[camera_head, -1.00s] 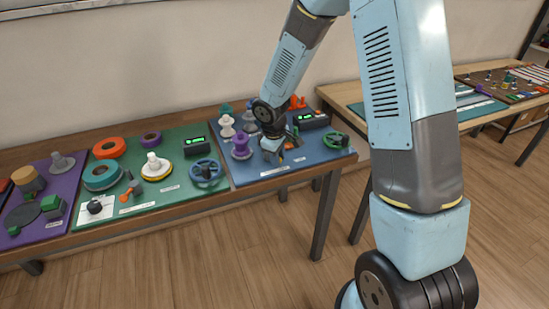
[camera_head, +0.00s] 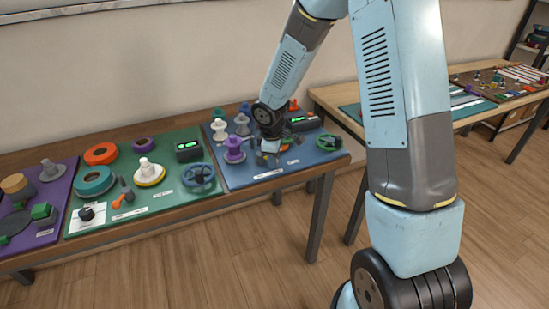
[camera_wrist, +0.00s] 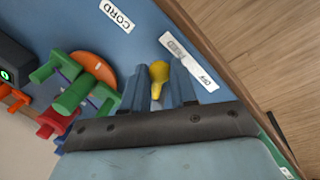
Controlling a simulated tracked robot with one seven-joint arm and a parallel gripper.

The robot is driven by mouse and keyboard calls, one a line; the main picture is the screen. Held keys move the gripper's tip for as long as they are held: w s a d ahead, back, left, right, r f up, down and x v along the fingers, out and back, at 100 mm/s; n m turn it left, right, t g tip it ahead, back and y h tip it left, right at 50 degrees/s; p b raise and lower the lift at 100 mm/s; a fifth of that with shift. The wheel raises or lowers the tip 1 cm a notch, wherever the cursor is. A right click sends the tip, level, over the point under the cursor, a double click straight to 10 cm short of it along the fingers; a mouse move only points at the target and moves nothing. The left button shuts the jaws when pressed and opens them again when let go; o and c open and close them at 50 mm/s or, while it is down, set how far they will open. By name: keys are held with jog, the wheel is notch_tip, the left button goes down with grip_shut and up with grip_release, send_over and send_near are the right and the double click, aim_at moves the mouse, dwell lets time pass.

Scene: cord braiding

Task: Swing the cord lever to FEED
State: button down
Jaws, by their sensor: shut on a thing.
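The cord lever shows in the wrist view as a yellow rounded knob (camera_wrist: 158,72) on a narrow stem. My gripper (camera_wrist: 159,88) has its two blue fingers on either side of the knob and is shut on it. A white label strip (camera_wrist: 190,62) reading FEED and OFF lies on the blue board, just beyond the fingers. A CORD label (camera_wrist: 117,15) is farther along the board. In the head view my gripper (camera_head: 270,148) is low over the blue board (camera_head: 240,178); the lever is too small to make out there.
A green-handled part with an orange disc (camera_wrist: 97,66) sits close beside the fingers. On the blue board are a purple spool (camera_head: 234,152), a black display box (camera_head: 303,120) and a green wheel (camera_head: 328,142). A green board (camera_head: 150,205) lies to the left.

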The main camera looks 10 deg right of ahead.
jog(key=c, duration=0.9)
grip_release()
jog(key=shift+r, duration=0.1)
jog(key=r, duration=0.4)
jog(key=s+r, duration=0.1)
jog(key=r, duration=0.3)
jog(key=s+r, duration=0.1)
jog(key=r, duration=0.4)
jog(key=shift+s+a+r, duration=0.1)
jog(key=shift+s+a, duration=0.05)
jog(key=shift+a, duration=0.25)
jog(key=shift+r, duration=0.1)
jog(key=s+d+r+m+t, duration=0.2)
jog(key=s+d+r+m, duration=0.5)
jog(key=s+d+r, duration=0.5)
jog(key=s+d+r+m, duration=0.1)
jog(key=s+r+m, duration=0.1)
jog(key=s, duration=0.2)
jog(key=s+r+m+t, duration=0.1)
jog(key=s+m, duration=0.1)
jog(key=s, duration=0.3)
jog(key=s+d+r+m, duration=0.1)
jog(key=s+r+m, duration=0.1)
jog(key=s+m, duration=0.1)
jog(key=shift+s+d+r+t+y, duration=0.3)
jog(key=shift+s+r+y, duration=0.1)
jog(key=shift+s, duration=0.25)
